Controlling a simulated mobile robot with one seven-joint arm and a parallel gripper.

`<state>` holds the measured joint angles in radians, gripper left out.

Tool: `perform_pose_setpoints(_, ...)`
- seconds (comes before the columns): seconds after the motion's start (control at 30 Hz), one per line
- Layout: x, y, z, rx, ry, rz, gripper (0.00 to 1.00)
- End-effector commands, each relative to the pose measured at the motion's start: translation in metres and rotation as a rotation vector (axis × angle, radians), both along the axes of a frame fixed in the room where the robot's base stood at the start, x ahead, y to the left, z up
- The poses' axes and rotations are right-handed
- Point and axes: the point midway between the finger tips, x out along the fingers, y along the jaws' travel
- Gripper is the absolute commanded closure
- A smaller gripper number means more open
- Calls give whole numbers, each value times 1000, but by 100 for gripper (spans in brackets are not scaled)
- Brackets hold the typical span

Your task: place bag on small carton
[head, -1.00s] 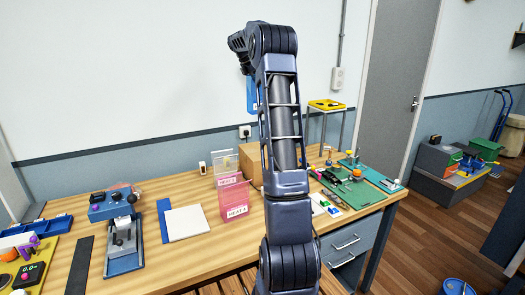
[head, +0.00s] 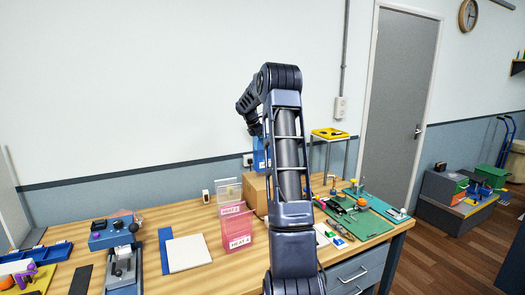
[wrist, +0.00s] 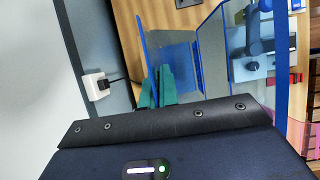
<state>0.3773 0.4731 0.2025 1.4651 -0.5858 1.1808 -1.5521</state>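A translucent blue bag (head: 260,152) hangs below the end of my arm in the head view, above the small carton. My gripper (wrist: 161,82) shows teal fingers close together on the bag's edge in the wrist view. The blue-edged bag (wrist: 172,60) spreads out beyond the fingers there. The small carton (head: 255,192) is a brown box near the back of the bench, partly hidden by my arm and a pink bag. I cannot tell the exact gap between bag and carton.
Pink bags with labels (head: 238,230) stand just in front of the carton. A wall socket (head: 248,160) is behind. A white board (head: 187,252) lies to the left. A green mat with tools (head: 365,224) is to the right.

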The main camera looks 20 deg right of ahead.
Motion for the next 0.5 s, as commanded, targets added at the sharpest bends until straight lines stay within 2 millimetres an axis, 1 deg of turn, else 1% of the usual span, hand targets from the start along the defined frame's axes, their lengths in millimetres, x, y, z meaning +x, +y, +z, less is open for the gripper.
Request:
perform_pose_setpoints(0.17,0,0,-12,0,1,0,100)
perform_pose_setpoints(0.3,0,0,-31,0,2,0,100)
perform_pose_setpoints(0.4,0,0,-42,0,0,0,100)
perform_pose_setpoints(0.5,0,0,-44,0,-1,0,100)
